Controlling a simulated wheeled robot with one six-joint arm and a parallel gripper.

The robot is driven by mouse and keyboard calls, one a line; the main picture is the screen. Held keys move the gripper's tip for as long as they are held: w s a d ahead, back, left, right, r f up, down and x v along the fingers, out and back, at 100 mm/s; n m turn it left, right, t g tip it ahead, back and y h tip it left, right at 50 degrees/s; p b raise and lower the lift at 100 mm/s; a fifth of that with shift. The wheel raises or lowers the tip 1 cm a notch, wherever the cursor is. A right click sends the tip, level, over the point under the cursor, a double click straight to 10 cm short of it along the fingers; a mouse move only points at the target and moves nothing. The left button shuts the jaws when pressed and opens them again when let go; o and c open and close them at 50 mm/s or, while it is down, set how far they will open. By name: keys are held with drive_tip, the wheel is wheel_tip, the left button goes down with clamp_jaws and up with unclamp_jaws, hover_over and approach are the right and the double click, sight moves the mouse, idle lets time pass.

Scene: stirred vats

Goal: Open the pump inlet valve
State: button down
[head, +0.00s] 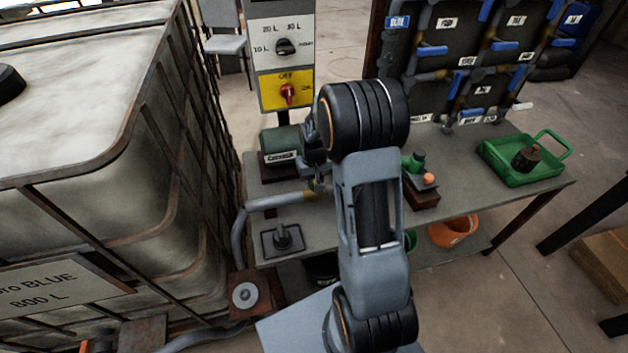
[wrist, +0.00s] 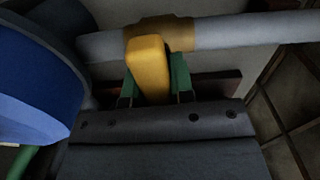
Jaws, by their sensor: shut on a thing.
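The pump inlet valve shows in the wrist view as a brass body (wrist: 178,34) on a grey pipe (wrist: 245,29). Its yellow handle (wrist: 148,62) sticks out from the body, across the pipe's line in this view. My gripper (wrist: 153,78) is shut on the handle, with a green fingertip on each side. In the head view the brass valve body (head: 314,196) sits on the grey pipe (head: 270,201) beside the green pump (head: 281,146). My arm hides part of the valve there, and the handle is hard to make out.
A caged white tank (head: 70,200) stands close at the left. A switch panel (head: 284,50) with a red knob (head: 288,93) rises behind the pump. The bench (head: 470,190) also bears a green tray (head: 522,160). A large blue round shape (wrist: 35,85) is close at the wrist view's left.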

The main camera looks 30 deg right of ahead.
drive_tip(key=n, duration=0.8)
drive_tip(key=shift+n+b, duration=0.3)
drive_tip(key=shift+b, duration=0.05)
drive_tip(key=n, duration=0.4)
drive_tip(key=shift+n, duration=2.4)
drive_tip(key=c, duration=1)
unclamp_jaws()
wheel_tip(320, 180, up, 14)
drive_tip(key=shift+f, duration=0.1)
